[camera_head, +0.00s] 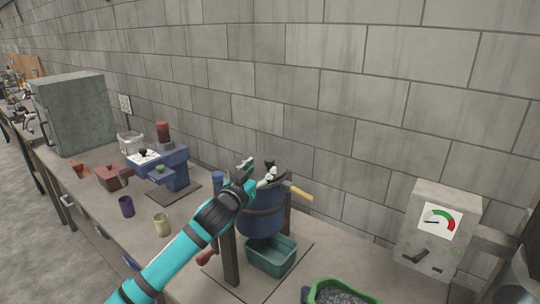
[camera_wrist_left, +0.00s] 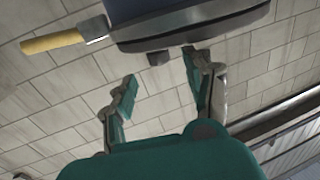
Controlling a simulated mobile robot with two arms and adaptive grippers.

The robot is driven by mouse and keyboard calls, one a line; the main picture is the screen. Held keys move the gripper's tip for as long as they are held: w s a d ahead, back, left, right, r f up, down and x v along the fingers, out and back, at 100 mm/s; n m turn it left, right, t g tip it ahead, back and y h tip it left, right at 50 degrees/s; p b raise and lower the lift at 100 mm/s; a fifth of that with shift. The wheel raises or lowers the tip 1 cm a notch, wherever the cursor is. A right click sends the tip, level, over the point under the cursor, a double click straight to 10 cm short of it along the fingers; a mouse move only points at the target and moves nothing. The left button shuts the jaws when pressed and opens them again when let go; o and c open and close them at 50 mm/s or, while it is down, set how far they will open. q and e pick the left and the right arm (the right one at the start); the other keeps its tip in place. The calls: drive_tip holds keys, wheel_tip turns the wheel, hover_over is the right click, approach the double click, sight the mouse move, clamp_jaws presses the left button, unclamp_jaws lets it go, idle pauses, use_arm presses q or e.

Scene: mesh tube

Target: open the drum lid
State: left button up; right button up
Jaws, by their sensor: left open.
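The blue drum (camera_head: 258,224) sits in a dark stand on the bench, with its dark lid (camera_head: 278,163) on top. A wooden handle (camera_head: 300,192) sticks out to the right of the drum. My left gripper (camera_head: 260,172) is at the lid and hides part of it and the drum's upper left. In the left wrist view, the gripper's fingers (camera_wrist_left: 160,72) are spread with nothing between them. The lid's dark edge (camera_wrist_left: 205,32) and a small dark block (camera_wrist_left: 158,58) lie just beyond the fingertips. The wooden handle also shows there (camera_wrist_left: 52,42). I cannot tell whether a fingertip touches the lid.
A teal tray (camera_head: 271,262) stands below the drum. A green-rimmed tub (camera_head: 335,290) and a grey gauge box (camera_head: 436,232) are to the right. A blue machine (camera_head: 172,168), a purple cup (camera_head: 126,207) and a cream cup (camera_head: 161,226) stand left. A block wall runs behind.

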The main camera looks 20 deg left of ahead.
sight(268, 164)
use_arm(q)
drive_tip(key=w, duration=0.2)
drive_tip(key=w+p, duration=0.1)
drive_tip(key=w, duration=0.1)
drive_tip(key=w+d, duration=0.1)
drive_tip(key=w, duration=0.1)
drive_tip(key=shift+w+p, duration=0.3)
drive_tip(key=shift+w, duration=0.05)
clamp_jaws()
drive_tip(key=shift+w+f, duration=0.2)
